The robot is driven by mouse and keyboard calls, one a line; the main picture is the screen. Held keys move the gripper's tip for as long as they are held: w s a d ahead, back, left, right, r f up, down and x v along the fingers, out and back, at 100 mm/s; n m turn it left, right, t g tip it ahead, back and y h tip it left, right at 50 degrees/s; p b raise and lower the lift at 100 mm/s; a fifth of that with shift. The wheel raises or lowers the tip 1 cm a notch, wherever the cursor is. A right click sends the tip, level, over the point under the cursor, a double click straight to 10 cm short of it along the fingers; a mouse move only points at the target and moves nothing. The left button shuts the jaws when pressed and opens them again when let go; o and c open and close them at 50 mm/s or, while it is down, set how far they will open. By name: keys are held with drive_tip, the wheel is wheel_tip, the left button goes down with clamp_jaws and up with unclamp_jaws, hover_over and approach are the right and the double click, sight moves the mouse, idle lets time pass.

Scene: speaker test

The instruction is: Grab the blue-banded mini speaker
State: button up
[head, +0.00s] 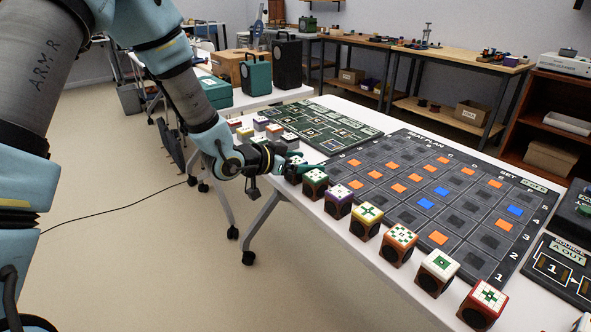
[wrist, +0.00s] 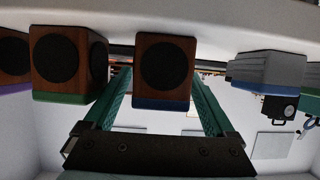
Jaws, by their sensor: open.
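The blue-banded mini speaker (wrist: 163,72) is a brown wooden cube with a dark round grille and a blue band, upside down in the wrist view. It stands between the two green fingers of my open gripper (wrist: 162,85). A gap shows on its left side; the right finger looks close to it, and I cannot tell whether they touch. In the head view my gripper (head: 303,164) is at the far end of the front row of speakers and mostly hides this one.
The green-banded speaker (head: 315,184) stands right beside my gripper. A purple-banded one (head: 338,203) and several others continue the row along the table's near edge. The dark seat plan board (head: 470,225) lies behind them. A green board (head: 325,128) lies farther back.

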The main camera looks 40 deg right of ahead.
clamp_jaws()
idle(0.8)
